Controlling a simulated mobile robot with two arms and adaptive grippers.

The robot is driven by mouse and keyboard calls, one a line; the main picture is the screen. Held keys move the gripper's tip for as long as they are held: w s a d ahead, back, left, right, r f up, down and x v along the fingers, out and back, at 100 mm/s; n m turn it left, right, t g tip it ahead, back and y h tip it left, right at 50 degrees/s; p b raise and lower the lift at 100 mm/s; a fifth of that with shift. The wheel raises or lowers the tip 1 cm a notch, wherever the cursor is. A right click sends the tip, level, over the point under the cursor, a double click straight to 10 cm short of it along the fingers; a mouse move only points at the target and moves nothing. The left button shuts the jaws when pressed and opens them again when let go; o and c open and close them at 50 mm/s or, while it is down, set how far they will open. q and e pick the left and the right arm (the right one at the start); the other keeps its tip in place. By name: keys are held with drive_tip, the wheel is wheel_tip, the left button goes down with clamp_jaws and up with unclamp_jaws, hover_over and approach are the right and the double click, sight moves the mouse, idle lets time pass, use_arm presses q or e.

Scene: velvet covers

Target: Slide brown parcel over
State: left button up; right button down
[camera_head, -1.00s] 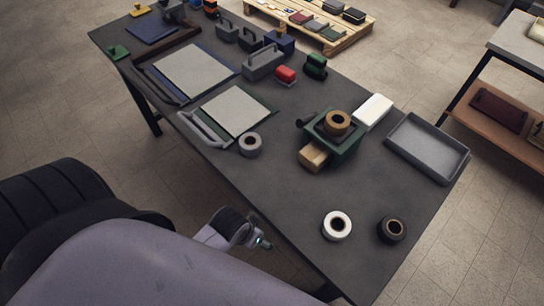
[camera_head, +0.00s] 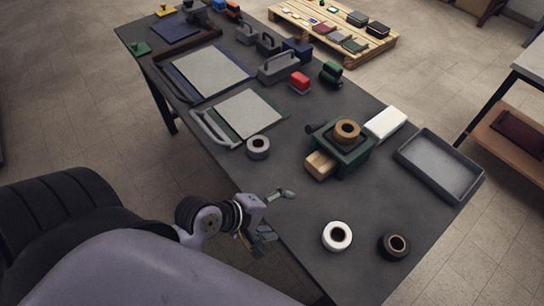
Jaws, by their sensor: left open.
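A light brown block (camera_head: 319,165), the likeliest brown parcel, lies on the dark table against the front left side of a green box-like holder (camera_head: 357,157). A tan tape roll (camera_head: 347,131) sits on top of that holder. Whether the block is partly inside the holder, I cannot tell. My left gripper (camera_head: 280,215) is at the table's near edge, below and left of the block and clear of it. Its fingers are spread with nothing between them. My right gripper is not in view.
A white roll (camera_head: 337,237) and a black roll (camera_head: 394,247) lie right of my gripper. A grey roll (camera_head: 258,147) lies left of the block. A grey tray (camera_head: 438,164) and a white box (camera_head: 385,123) stand at right. The table between gripper and block is clear.

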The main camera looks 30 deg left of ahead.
sight(313, 167)
use_arm(q)
drive_tip(key=w+a+r+n+t, duration=0.1)
drive_tip(key=n, duration=0.3)
drive_tip(key=w+a+r+n+t, duration=0.1)
drive_tip(key=n, duration=0.4)
drive_tip(key=w+a+r+n+t, duration=0.1)
drive_tip(key=n+t, duration=0.1)
drive_tip(key=n, duration=0.3)
drive_tip(key=shift+w+a+r, duration=0.1)
drive_tip(key=shift+w+r, duration=0.2)
drive_tip(key=shift+w, duration=0.05)
drive_tip(key=shift+w+a+r+n+t, duration=0.15)
drive_tip(key=shift+a+n+t, duration=0.1)
drive_tip(key=shift+n, duration=0.35)
drive_tip(key=shift+w+a+r+n+t, duration=0.15)
drive_tip(key=shift+a+n+t, duration=0.1)
drive_tip(key=shift+n, duration=0.35)
drive_tip(key=x, duration=1.7)
drive_tip(key=shift+f+p, duration=0.2)
drive_tip(key=shift+p, duration=0.1)
drive_tip(key=shift+c, duration=0.2)
drive_tip(key=c, duration=1.5)
